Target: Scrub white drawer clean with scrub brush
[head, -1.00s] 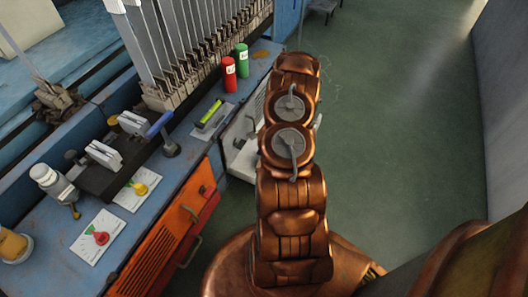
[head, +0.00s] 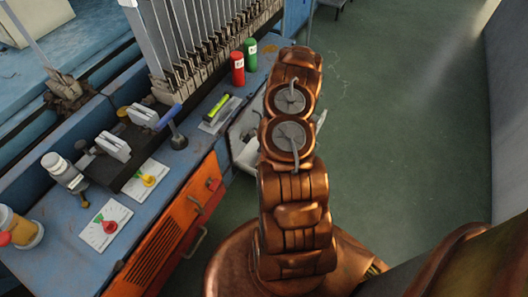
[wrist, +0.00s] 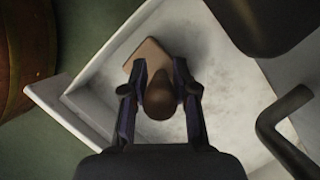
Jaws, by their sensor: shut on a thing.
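The white drawer (head: 240,150) stands pulled out from the blue bench in the head view, partly hidden behind my copper arm. In the wrist view the drawer (wrist: 225,80) fills the middle, with greyish dirt smudges on its inner floor. My gripper (wrist: 160,85) is shut on the brown handle of the scrub brush (wrist: 160,100). The brush's tan block (wrist: 148,52) shows ahead of the fingers, inside the drawer by its upper left wall. Whether the bristles touch the floor is hidden. In the head view my arm hides the gripper and brush.
An orange cabinet door (head: 165,240) with a handle is at the front of the blue bench (head: 190,150). Red (head: 237,68) and green (head: 250,55) cylinders stand on the bench. A dark bar handle (wrist: 285,130) is right of the drawer. Green floor to the right is clear.

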